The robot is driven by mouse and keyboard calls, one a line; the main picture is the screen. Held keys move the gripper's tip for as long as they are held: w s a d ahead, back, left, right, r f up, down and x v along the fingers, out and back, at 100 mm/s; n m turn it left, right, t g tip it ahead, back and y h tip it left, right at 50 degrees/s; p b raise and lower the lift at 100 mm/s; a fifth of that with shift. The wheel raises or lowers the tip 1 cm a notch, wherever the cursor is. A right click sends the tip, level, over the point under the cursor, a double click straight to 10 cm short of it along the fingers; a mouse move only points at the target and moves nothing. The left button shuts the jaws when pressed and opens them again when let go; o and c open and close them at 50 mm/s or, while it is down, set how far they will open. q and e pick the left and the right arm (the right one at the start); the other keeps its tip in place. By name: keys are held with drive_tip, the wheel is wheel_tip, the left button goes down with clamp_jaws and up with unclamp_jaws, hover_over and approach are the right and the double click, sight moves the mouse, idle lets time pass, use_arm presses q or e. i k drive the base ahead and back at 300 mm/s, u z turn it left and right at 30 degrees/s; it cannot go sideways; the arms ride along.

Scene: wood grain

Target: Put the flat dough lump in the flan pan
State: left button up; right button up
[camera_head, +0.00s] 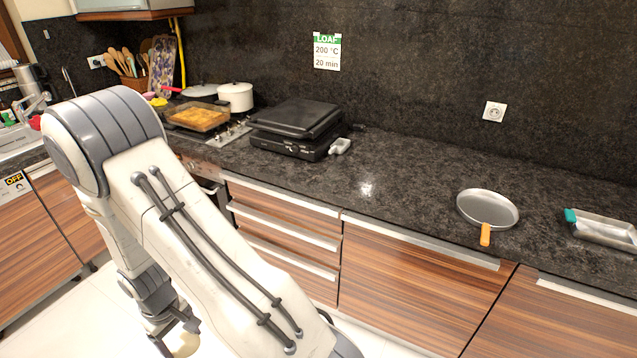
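A round, shallow grey metal pan (487,208), which looks like the flan pan, sits on the dark counter at the right. An orange handle-like piece shows at its front edge; I cannot tell whether it is joined to the pan. The pan looks empty. My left arm fills the left foreground and bends down, with its gripper (172,330) low over the pale floor, far from the pan. A pale cream shape (184,345) shows beside the gripper; I cannot tell whether it is dough or whether it is held. No dough lump is clearly visible on the counter. My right gripper is not in view.
A rectangular metal tin (605,230) with a teal piece stands at the far right. The counter between grill and pan is clear.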

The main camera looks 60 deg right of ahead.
sight(484, 216)
drive_tip(key=u, duration=0.3)
drive_tip(key=k, duration=1.55)
drive_tip(key=z, duration=2)
drive_tip(key=i, duration=0.55)
drive_tip(key=z, duration=0.1)
